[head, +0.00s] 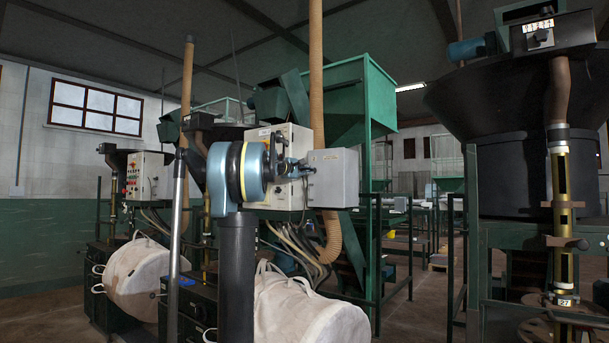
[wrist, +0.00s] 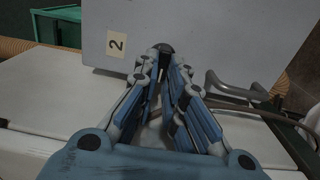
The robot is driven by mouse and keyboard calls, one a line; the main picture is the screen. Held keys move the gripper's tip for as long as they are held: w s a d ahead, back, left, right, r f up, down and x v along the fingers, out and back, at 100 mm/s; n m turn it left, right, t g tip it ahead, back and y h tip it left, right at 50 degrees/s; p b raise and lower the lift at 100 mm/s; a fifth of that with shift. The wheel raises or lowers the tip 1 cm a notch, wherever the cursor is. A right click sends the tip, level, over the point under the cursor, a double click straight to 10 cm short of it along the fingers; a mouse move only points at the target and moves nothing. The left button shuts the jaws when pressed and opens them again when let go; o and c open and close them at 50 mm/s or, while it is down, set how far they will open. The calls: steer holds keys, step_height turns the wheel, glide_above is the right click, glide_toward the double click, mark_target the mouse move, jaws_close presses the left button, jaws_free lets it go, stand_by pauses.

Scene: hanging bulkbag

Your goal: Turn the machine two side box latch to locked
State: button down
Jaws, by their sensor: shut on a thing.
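The machine two side box is a plain grey box (head: 334,178) right of my arm in the head view. In the wrist view its grey face (wrist: 215,45) fills the top and carries a "2" label (wrist: 117,45). A small dark latch (wrist: 165,48) sits on this face, at my fingertips. My gripper (wrist: 166,66) is shut on the latch, its blue-padded fingers converging there. In the head view my gripper (head: 302,168) reaches the box's left side, and the latch is hidden. The latch's exact angle is hard to tell.
A larger cream control box (head: 283,140) stands behind my arm. A tan hose (head: 332,238) and cables hang below. White bulk bags (head: 305,312) sit low in front. Green railing (head: 372,255) stands to the right. A grey bent handle or pipe (wrist: 232,90) lies right of my fingers.

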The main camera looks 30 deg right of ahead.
steer(key=shift+w+a+f, duration=0.1)
steer(key=shift+w, duration=0.05)
steer(key=c, duration=1.7)
jaws_free()
steer(key=v, duration=1.2)
steer(key=shift+w, duration=0.1)
steer(key=shift+f, duration=0.1)
